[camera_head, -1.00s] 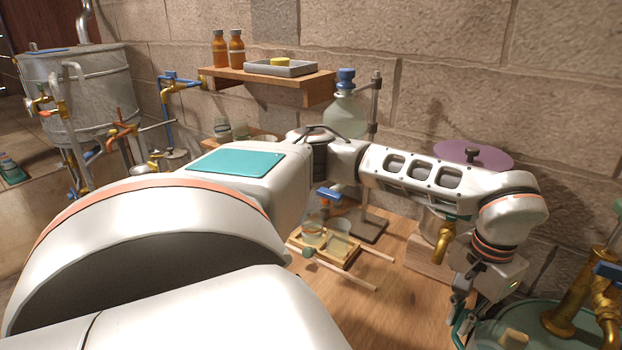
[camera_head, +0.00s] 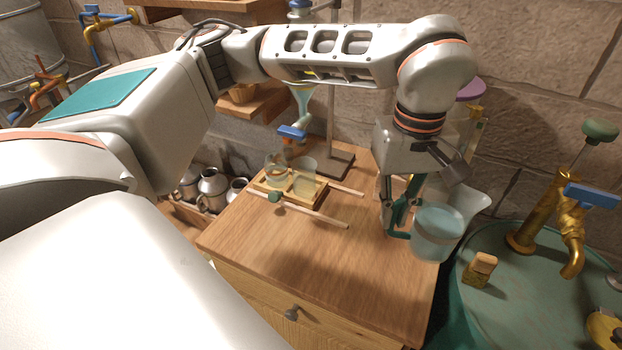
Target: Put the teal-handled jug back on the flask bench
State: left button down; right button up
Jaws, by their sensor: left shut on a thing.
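My left gripper (camera_head: 397,208) is shut on the teal-handled jug (camera_head: 440,232), a clear, pale vessel. The gripper points down at the jug's left side, and its fingers partly hide the handle. In the picture the jug overlaps the right edge of the wooden flask bench (camera_head: 265,245). It looks held above bench level, but its exact height and whether it is over the top are hard to tell. My right gripper is not in view.
On the bench stand a small wooden tray (camera_head: 318,202) with glass vessels, rods lying beside it, and a stand with a dark base (camera_head: 335,163). A green drum (camera_head: 520,310) with brass taps and a cork (camera_head: 480,268) is at right. The bench's front is clear.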

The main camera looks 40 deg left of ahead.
pick_arm(q)
jog(key=shift+s+d+r+n+b, duration=0.75)
jog(key=shift+s+d+r+n, duration=2.75)
jog(key=shift+n, duration=3.4)
jog(key=shift+s+a+f+b, duration=0.2)
jog(key=shift+f+b, duration=0.05)
jog(key=shift+f, duration=2.9)
jog(key=shift+s+a+f+b, duration=0.15)
jog(key=shift+a+f+b, duration=0.1)
jog(key=shift+f, duration=2.95)
jog(key=shift+s+a+f+b, duration=0.15)
jog(key=shift+s+f+b, duration=0.1)
jog(key=shift+f, duration=2.9)
jog(key=shift+f, duration=0.15)
jog(key=c, duration=2.4)
grip_release()
jog(key=shift+o, duration=1.3)
